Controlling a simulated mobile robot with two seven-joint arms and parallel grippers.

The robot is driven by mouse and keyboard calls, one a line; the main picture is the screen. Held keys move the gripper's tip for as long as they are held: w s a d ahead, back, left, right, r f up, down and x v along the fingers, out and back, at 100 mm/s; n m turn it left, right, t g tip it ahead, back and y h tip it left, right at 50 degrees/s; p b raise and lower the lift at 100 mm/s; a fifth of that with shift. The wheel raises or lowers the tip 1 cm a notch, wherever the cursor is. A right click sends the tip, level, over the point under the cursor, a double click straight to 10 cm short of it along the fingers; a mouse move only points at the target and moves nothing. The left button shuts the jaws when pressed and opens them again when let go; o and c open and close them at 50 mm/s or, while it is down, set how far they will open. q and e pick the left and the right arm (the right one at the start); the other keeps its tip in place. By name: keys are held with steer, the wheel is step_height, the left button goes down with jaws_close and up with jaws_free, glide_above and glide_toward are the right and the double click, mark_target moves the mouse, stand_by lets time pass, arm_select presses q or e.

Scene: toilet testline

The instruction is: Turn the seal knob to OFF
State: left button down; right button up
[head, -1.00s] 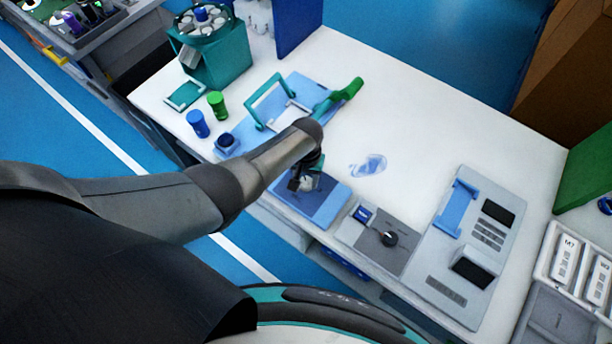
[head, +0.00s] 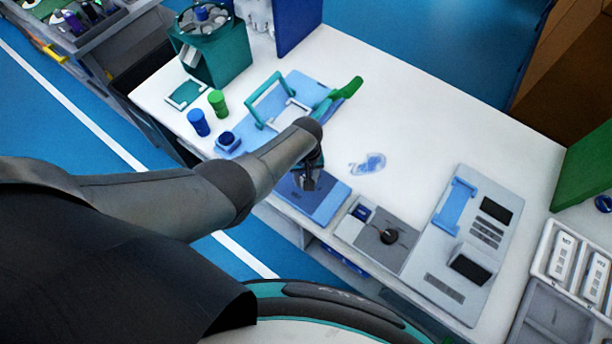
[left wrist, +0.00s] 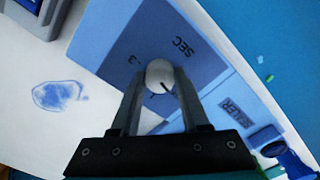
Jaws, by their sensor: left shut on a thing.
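The seal knob (left wrist: 160,74) is a round white knob with a dark pointer line, on the blue sealer plate (left wrist: 130,40). In the left wrist view the plate carries the marks "SEC", "3" and "SEALER". The pointer line slants to the lower right in that view; I cannot read an OFF mark. My left gripper (left wrist: 159,78) is shut on the knob, one finger on each side. In the head view the left gripper (head: 309,184) is over the sealer plate (head: 328,207) and hides the knob. My right gripper is not in view.
Right of the sealer are a grey plate with a black knob (head: 388,237) and a grey panel (head: 440,275). A clear bag (head: 368,164) lies behind on the white table. A teal-handled press (head: 268,100), a blue cup (head: 198,122) and a green cup (head: 217,103) stand left.

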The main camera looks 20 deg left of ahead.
arm_select(q)
steer(key=shift+c, duration=2)
jaws_free()
steer(key=shift+r, duration=0.1)
step_height(320, 180, up, 8)
steer(key=p, duration=0.4)
steer(key=shift+p, duration=0.3)
steer(key=shift+r, duration=0.2)
step_height(320, 180, up, 7)
steer(key=shift+f, duration=0.15)
steer(key=shift+s, duration=0.1)
